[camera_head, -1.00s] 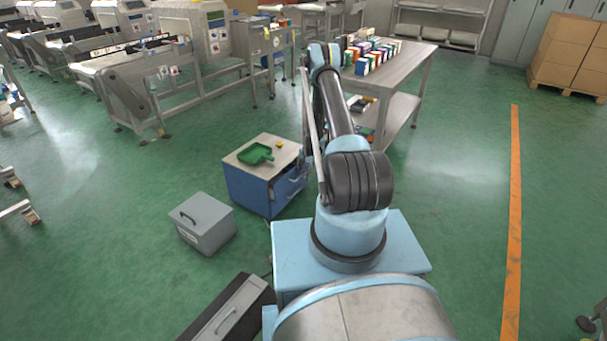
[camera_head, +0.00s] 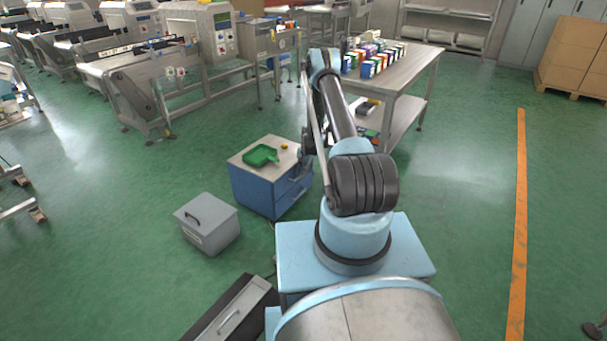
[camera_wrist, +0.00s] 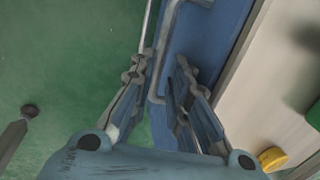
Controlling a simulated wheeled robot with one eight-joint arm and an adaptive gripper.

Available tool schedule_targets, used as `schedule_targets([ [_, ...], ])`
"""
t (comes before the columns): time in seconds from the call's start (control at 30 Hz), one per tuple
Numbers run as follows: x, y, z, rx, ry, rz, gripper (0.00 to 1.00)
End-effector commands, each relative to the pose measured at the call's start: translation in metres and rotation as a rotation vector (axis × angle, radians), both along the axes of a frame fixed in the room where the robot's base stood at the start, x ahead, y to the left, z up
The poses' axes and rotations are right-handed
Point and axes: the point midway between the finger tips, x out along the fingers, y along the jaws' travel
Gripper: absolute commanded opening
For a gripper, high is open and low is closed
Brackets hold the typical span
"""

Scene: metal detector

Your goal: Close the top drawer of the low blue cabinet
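The low blue cabinet (camera_head: 254,190) stands on the floor left of my arm, with a pale top and blue sides. Its drawer front, partly behind my arm in the head view, faces right. In the wrist view the blue drawer area (camera_wrist: 215,30) runs beside the pale top, with a grey bar handle (camera_wrist: 166,45) along its left edge. How far the top drawer stands out is unclear. My gripper (camera_wrist: 160,75) has its fingers apart, one on each side of the handle's line; contact cannot be told. The head view mostly hides the gripper behind my arm.
A green dustpan (camera_head: 262,155) and a small yellow object (camera_head: 284,146) lie on the cabinet top. A grey box (camera_head: 207,225) stands in front-left of it. A worktable (camera_head: 415,68) with several colored boxes stands behind my arm. Green floor is clear at right.

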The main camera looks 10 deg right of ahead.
Motion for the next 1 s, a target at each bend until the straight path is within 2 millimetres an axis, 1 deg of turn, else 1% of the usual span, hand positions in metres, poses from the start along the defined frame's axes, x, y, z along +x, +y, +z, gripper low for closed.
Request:
schedule_targets([
  [0.03, 0.002, 0.003, 0.000, 0.002, -0.004, 0.003, 0.28],
  [0.07, 0.002, 0.003, 0.000, 0.003, -0.003, 0.003, 0.30],
  [0.37, 0.001, 0.002, 0.000, 0.001, -0.001, 0.002, 0.30],
  [0.53, 0.000, 0.000, 0.007, 0.000, 0.000, 0.001, 0.30],
  [0.67, -0.002, -0.002, 0.022, 0.000, 0.000, 0.001, 0.30],
  [1.0, -0.009, -0.010, 0.073, 0.000, 0.000, 0.000, 0.30],
])
